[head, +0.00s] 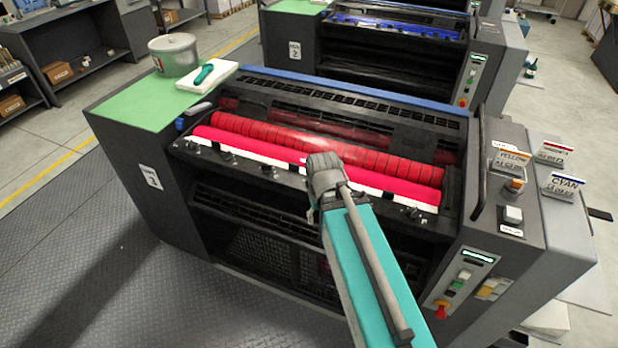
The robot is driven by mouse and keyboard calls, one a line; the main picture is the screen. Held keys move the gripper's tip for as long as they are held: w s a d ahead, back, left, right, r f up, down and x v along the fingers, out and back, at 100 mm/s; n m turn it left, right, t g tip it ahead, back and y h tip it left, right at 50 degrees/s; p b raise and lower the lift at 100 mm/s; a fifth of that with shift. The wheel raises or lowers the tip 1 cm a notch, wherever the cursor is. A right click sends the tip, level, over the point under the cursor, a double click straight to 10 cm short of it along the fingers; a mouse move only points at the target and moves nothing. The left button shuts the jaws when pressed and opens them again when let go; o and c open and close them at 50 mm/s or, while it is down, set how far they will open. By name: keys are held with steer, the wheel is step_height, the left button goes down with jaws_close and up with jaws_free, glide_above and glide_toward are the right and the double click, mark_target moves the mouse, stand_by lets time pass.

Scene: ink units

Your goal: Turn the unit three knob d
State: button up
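The unit marked 3 (150,177) stands directly in front of me. Its ink tray (232,151) holds red ink under a red segmented roller (300,139). Small dark knobs (230,157) sit in a row along the tray's front edge, and another knob (412,212) shows to the right of my arm. Their letters cannot be read, so I cannot tell which is knob d. My gripper (324,168) is over the middle of this front edge. Its fingers cannot be made out, and my teal arm hides the knobs behind it. Contact with a knob cannot be seen.
A tin (173,54) and a white pad with a teal-handled tool (203,75) rest on the green top at left. Unit 2 (294,50) stands behind. The left floor is clear.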

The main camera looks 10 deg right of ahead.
steer(key=shift+o, duration=0.5)
steer(key=shift+w+r, duration=0.1)
steer(key=shift+r, duration=0.15)
steer(key=w+d+r+n+p, duration=0.1)
steer(key=w+r+n+p, duration=0.4)
steer(key=w+r+p, duration=0.8)
steer(key=w, duration=0.2)
steer(key=shift+w+r+n+p, duration=0.15)
steer(key=shift+w+n+p, duration=0.2)
steer(key=shift+n, duration=0.05)
step_height(320, 180, down, 14)
steer(key=b, duration=1.4)
steer(key=shift+r, duration=0.1)
